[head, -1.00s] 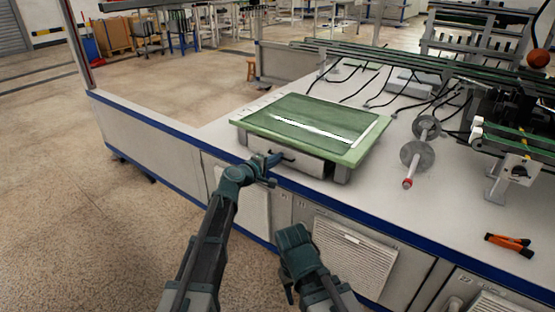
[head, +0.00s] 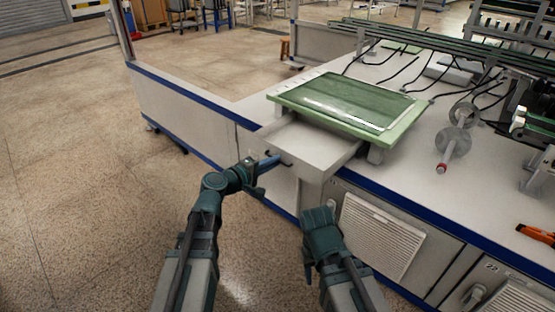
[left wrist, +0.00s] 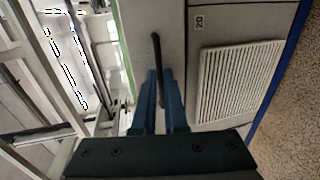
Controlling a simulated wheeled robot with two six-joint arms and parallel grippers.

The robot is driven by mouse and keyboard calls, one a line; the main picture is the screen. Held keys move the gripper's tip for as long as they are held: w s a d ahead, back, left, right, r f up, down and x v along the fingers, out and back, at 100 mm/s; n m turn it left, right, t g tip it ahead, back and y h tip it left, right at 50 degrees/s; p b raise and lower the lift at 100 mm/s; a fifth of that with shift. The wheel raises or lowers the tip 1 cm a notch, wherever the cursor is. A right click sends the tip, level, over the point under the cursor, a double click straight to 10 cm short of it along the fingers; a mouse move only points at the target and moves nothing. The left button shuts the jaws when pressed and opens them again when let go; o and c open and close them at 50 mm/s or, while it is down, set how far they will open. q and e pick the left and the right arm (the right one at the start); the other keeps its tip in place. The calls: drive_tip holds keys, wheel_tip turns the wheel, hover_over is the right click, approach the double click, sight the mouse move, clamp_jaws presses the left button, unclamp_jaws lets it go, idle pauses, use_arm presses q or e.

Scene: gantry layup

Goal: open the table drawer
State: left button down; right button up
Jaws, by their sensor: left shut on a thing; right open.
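The table drawer (head: 308,141) sits under a green-topped unit (head: 346,101) on the white bench. It is pulled well out and overhangs the bench's front edge. Its inside looks empty in the head view. My left gripper (head: 274,161) is shut on the dark drawer handle (head: 286,162) at the drawer's front. In the left wrist view the two blue fingers of my left gripper (left wrist: 160,88) lie on either side of the handle (left wrist: 158,58). My right gripper (head: 314,216) is held low in front of the bench, apart from the drawer, and is empty; its fingers barely show.
The bench (head: 404,181) has vented cabinet doors (head: 382,234) below. A grey spool (head: 453,141) stands right of the green-topped unit, with orange-handled pliers (head: 537,234) at the right edge. Open floor (head: 90,190) lies to the left.

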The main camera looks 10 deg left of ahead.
use_arm(q)
drive_tip(key=shift+s, duration=0.1)
drive_tip(key=c, duration=1)
unclamp_jaws()
drive_tip(key=shift+a, duration=0.1)
